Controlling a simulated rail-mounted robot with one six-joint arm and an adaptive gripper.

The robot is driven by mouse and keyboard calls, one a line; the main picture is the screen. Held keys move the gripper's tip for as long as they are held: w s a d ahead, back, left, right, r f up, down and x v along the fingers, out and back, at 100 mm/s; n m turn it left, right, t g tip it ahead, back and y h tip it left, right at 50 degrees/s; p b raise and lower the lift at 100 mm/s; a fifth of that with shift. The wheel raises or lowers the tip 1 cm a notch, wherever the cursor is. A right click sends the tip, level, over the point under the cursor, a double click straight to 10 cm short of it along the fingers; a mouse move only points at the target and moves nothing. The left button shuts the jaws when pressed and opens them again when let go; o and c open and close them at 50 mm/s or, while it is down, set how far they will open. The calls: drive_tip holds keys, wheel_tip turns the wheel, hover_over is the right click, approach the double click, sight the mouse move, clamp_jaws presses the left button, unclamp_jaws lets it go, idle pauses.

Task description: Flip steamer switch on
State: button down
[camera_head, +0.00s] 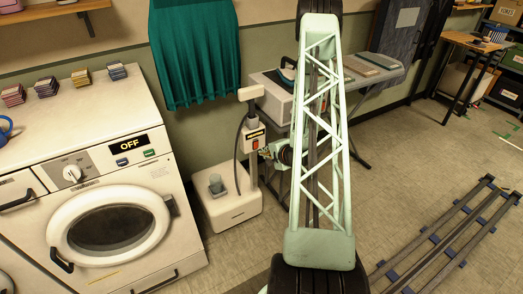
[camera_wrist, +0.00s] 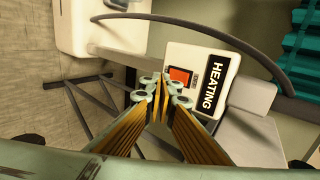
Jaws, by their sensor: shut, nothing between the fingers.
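The steamer (camera_head: 232,207) stands on the floor in the middle of the head view, with a white base, an upright pole and a dark hose. A small white control box on the pole carries a red switch (camera_wrist: 180,76) and a dark display (camera_wrist: 215,85) that reads HEATING in the wrist view. My gripper (camera_wrist: 165,88) is shut and empty, with its fingertips right beside the red switch. Whether they touch it I cannot tell. The fingertips cover part of the switch's surroundings. In the head view my gripper (camera_head: 265,152) is at the right side of the control box.
A white washer (camera_head: 110,222) with an OFF display stands at left. A green cloth (camera_head: 195,55) hangs behind the steamer. An ironing board (camera_head: 385,82) with an iron (camera_head: 288,74) is behind my arm. Rails (camera_head: 445,240) lie on the floor at right. The steamer's hose (camera_wrist: 190,30) arcs near my gripper.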

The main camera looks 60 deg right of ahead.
drive_tip(key=s+f+p+v, duration=0.1)
drive_tip(key=v, duration=0.7)
drive_tip(key=shift+a, duration=0.25)
drive_tip(key=shift+s+f, duration=0.1)
drive_tip(key=shift+f, duration=0.05)
idle(0.4)
